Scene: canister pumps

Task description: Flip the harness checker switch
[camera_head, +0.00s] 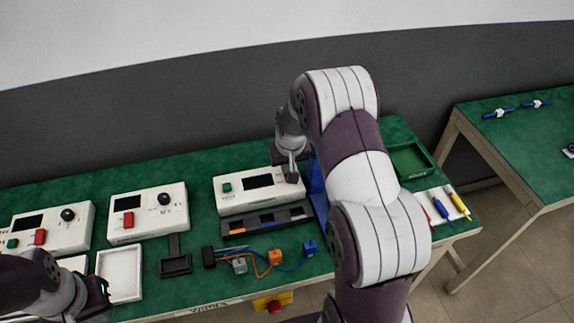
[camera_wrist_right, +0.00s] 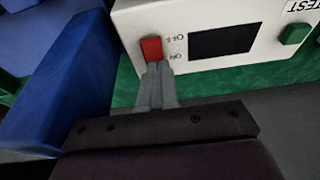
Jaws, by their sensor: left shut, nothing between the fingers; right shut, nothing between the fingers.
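The harness checker is a white box (camera_head: 228,203) with a dark screen and a green button, standing on the green table. Its red rocker switch (camera_wrist_right: 151,48) shows in the right wrist view; in the head view my right gripper hides it. My right gripper (camera_head: 292,178) is shut and empty, over the right end of the checker. In the right wrist view its fingertips (camera_wrist_right: 158,68) are at the near end of the red switch; I cannot tell whether they touch. My left gripper (camera_head: 104,290) is shut and empty at the lower left.
Two other white boxes with knobs (camera_head: 149,212) (camera_head: 52,227) stand to the left. A blue block (camera_head: 317,190) stands right beside the checker. A wire harness (camera_head: 262,262) lies in front. A green tray (camera_head: 411,160) and screwdrivers (camera_head: 458,203) are on the right.

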